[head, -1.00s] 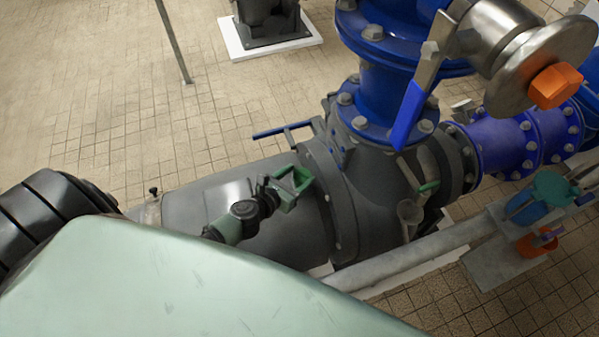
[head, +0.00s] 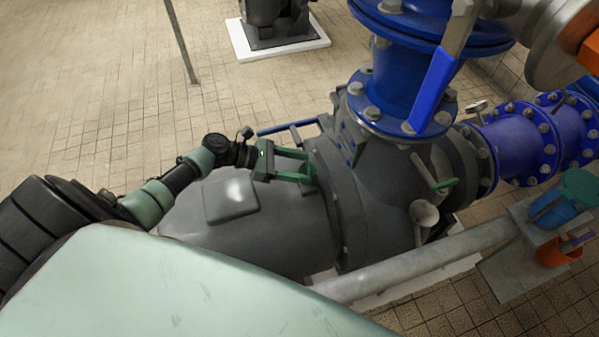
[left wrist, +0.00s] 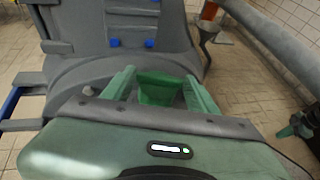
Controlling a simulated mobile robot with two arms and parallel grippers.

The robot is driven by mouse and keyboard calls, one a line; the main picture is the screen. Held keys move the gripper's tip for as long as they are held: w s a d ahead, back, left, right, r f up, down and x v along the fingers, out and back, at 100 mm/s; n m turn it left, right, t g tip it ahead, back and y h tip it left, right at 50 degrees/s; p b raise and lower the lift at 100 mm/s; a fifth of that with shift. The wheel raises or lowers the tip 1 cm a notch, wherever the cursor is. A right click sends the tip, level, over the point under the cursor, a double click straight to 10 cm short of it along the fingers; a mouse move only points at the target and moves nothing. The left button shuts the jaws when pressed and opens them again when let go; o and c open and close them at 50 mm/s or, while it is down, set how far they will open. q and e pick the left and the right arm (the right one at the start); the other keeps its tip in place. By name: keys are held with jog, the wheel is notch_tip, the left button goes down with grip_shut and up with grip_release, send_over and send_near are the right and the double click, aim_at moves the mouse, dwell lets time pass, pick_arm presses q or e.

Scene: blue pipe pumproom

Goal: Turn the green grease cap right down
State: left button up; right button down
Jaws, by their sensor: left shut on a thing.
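My left gripper (head: 306,168) reaches in from the left, at the upper side of the dark grey pump housing, next to its round flange. In the left wrist view, the green grease cap (left wrist: 160,88) sits between the two light green fingers of my left gripper (left wrist: 158,84). The fingers are shut on the cap from both sides. In the head view the cap is mostly hidden by the fingers. What lies beneath the cap is hidden.
A blue-handled lever (head: 433,92) hangs above the housing. A funnel (head: 425,213) and a small green handle (head: 445,184) are to the right. A grey pipe (head: 420,262) runs in front. A stand (head: 515,275) holds blue and orange cups. Tiled floor is open at upper left.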

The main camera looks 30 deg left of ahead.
pick_arm(q)
jog(key=shift+w+m+g+h+b, duration=0.15)
jog(key=shift+m+g+h+b, duration=0.25)
jog(key=shift+m+g+b, duration=0.15)
jog(key=o, duration=1.4)
jog(key=shift+c, duration=0.2)
jog(key=v, duration=0.7)
jog(key=shift+a+r+b, duration=0.2)
jog(key=shift+a+b, duration=0.1)
jog(key=shift+a, duration=0.05)
